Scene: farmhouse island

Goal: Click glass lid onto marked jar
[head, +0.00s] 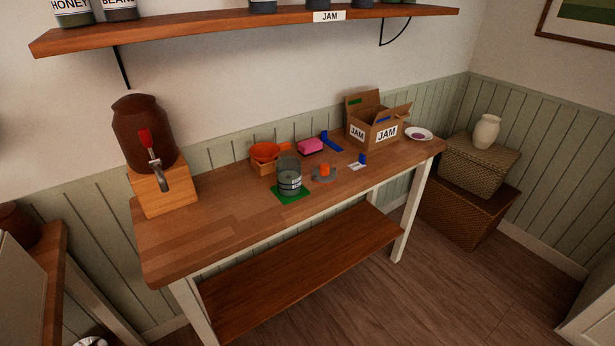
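A glass jar (289,178) with a dark band and small markings around its lower part stands upright on a green mat (278,198) near the middle of the wooden table. Its top looks open. A grey disc with an orange-red knob (325,171), which looks like the lid, lies on the table just right of the jar and apart from it. Neither of my grippers is in view.
The table (215,226) is clear at its front left. A brown dispenser (138,131) stands at its left end. An orange scoop and box (263,158), pink sponge (311,146), blue-topped item (361,160), JAM carton (376,126) and plate (418,133) sit behind or right. A shelf (245,27) hangs above.

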